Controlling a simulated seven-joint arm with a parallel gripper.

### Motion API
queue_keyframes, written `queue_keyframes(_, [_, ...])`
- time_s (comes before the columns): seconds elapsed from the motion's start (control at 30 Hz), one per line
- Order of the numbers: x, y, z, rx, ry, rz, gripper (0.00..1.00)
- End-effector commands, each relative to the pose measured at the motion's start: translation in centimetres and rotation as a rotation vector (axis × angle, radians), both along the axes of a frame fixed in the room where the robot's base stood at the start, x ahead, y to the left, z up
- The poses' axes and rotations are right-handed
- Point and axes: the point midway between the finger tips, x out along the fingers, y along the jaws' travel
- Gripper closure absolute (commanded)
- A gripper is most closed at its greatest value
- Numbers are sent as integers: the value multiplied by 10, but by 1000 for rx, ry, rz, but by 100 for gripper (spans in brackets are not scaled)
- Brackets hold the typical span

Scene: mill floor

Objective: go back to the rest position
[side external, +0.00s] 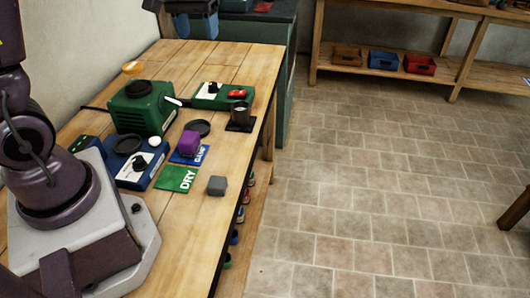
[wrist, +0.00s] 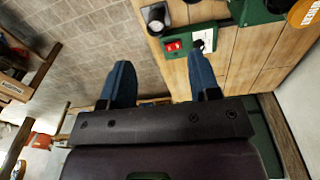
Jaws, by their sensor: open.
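My gripper (side external: 193,28) is at the top of the side external view, above the far end of the wooden bench (side external: 222,55). In the wrist view its two blue fingers are spread apart, with nothing between the fingertips (wrist: 160,64). A purple cube (side external: 189,143) sits on the blue card (side external: 187,158), whose lettering is partly covered. A green card marked DRY (side external: 176,179) lies in front of it. A grey cube (side external: 217,185) stands on the bench to the right of the green card. My gripper is well away from both cubes.
A green machine (side external: 143,112), a blue device with a dial (side external: 133,174) and a green box with a red switch (side external: 222,95) stand on the bench. A metal cup (side external: 240,114) stands at its right edge. Shelving with bins (side external: 383,60) stands across the open floor.

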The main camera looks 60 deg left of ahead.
Motion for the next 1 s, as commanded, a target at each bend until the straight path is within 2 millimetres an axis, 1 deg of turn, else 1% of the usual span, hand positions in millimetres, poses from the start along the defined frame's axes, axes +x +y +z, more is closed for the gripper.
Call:
queue_keyframes(0.03, [-14,-22,9,3,-33,-93,44])
queue_keyframes(0.1, [-33,-48,16,16,-70,-217,44])
queue_keyframes(0.17, [-50,-69,20,31,-102,-314,44])
queue_keyframes(0.2, [-62,-81,23,44,-124,-375,44])
queue_keyframes(0.3, [-92,-109,26,80,-180,-502,44])
queue_keyframes(0.4, [-118,-129,27,113,-231,-579,44])
queue_keyframes(0.5, [-134,-141,31,142,-284,-630,44])
queue_keyframes(0.57, [-139,-146,36,157,-319,-650,44])
queue_keyframes(0.7, [-142,-151,49,180,-381,-670,44])
queue_keyframes(1.0, [-142,-152,50,180,-385,-672,44])
